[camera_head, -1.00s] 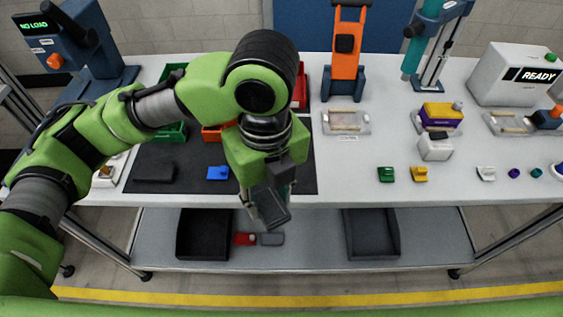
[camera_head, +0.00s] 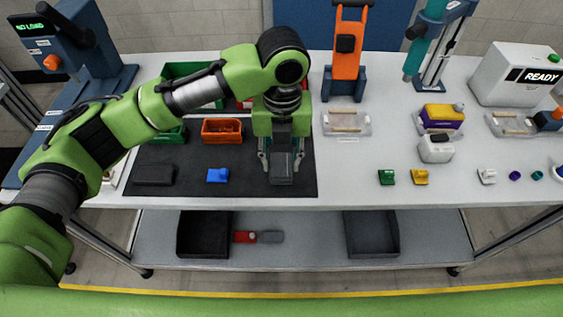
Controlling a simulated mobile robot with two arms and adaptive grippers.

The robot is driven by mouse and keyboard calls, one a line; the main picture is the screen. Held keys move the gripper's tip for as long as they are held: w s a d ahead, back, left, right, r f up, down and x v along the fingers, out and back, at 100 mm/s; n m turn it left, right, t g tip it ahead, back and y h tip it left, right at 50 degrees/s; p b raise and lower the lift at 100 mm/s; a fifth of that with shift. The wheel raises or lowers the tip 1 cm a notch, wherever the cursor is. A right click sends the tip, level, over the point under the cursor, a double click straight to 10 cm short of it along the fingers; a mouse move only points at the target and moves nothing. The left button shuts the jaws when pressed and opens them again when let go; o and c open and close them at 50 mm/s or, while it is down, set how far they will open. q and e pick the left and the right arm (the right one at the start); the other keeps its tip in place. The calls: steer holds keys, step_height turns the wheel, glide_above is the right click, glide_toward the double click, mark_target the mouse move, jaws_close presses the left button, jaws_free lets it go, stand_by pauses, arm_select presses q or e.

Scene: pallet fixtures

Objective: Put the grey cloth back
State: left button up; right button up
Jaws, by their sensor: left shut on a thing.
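My left gripper (camera_head: 281,162) points down over the right part of the dark mat (camera_head: 240,187). Its two fingers show on either side of a dark grey slab, which looks like the folded grey cloth (camera_head: 281,177). The gripper is shut on it. The gripper hides part of the slab, and I cannot tell whether its lower edge touches the mat. My right gripper is not in view.
A black block (camera_head: 153,174) and a blue piece (camera_head: 217,175) lie on the mat, with an orange bin (camera_head: 222,130) behind. Black trays (camera_head: 203,236), a red item (camera_head: 245,237) and a grey item (camera_head: 270,237) are on the lower shelf.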

mark_target(282, 165)
arm_select(q)
steer(key=shift+w+f, duration=0.5)
steer(key=shift+f, duration=0.1)
steer(key=f, duration=0.1)
steer(key=f+p, duration=0.1)
steer(key=f, duration=0.1)
steer(key=shift+w, duration=0.3)
steer(key=shift+f, duration=0.45)
steer(key=shift+f, duration=0.1)
steer(key=o, duration=1.1)
steer(key=shift+c, duration=0.2)
steer(key=shift+r, duration=0.45)
step_height(282, 165, up, 11)
steer(key=shift+d+r+b, duration=0.15)
steer(key=shift+r+b, duration=0.05)
steer(key=shift+b, duration=0.7)
